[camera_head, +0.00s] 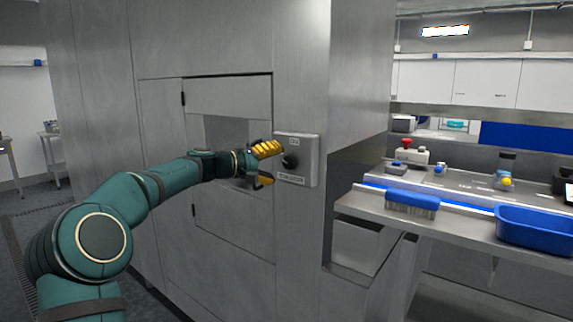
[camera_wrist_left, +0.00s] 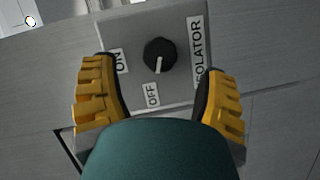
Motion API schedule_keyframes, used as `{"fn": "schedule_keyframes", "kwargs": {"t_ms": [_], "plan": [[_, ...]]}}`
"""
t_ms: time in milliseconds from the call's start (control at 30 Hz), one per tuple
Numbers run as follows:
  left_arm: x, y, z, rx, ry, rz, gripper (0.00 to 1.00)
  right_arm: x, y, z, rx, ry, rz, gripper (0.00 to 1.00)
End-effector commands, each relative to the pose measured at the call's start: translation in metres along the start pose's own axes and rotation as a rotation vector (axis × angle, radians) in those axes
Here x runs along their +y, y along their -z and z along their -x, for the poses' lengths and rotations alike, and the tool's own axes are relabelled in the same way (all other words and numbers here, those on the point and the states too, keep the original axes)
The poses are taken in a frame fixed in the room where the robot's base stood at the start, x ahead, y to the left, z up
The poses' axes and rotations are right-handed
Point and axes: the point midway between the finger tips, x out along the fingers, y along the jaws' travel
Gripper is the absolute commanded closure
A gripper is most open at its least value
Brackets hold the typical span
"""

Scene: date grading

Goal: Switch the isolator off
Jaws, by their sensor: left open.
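The isolator is a grey box (camera_head: 311,160) on the steel cabinet face, with a black round knob (camera_head: 290,161). In the left wrist view the knob (camera_wrist_left: 160,54) carries a white pointer mark, which points down toward the OFF label (camera_wrist_left: 152,95). The ON label (camera_wrist_left: 121,61) is left of the knob and the ISOLATOR label (camera_wrist_left: 196,52) is at the right. My left gripper (camera_head: 271,164) is open in front of the box, its yellow fingers either side of the knob in the wrist view and apart from it. My right gripper is not in view.
The steel cabinet (camera_head: 235,240) fills the middle, with a recessed opening (camera_head: 226,132) behind my left wrist. At the right a steel bench (camera_head: 460,226) bears a blue-topped brush (camera_head: 412,200), a blue tray (camera_head: 535,229) and a red-button box (camera_head: 408,151).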

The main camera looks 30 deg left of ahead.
Motion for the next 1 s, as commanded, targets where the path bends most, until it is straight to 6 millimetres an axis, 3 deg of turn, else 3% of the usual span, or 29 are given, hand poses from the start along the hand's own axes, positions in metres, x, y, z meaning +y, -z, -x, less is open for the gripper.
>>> {"fn": "schedule_keyframes", "kwargs": {"t_ms": [200,400,1000], "plan": [[0.000,0.000,0.043,0.001,0.003,-0.001,0.27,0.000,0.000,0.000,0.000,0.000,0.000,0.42],[0.000,-0.001,0.062,-0.001,0.001,0.000,0.27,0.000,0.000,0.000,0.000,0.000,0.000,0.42],[0.000,-0.001,0.066,-0.002,-0.001,0.000,0.27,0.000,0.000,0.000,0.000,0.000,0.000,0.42]]}}
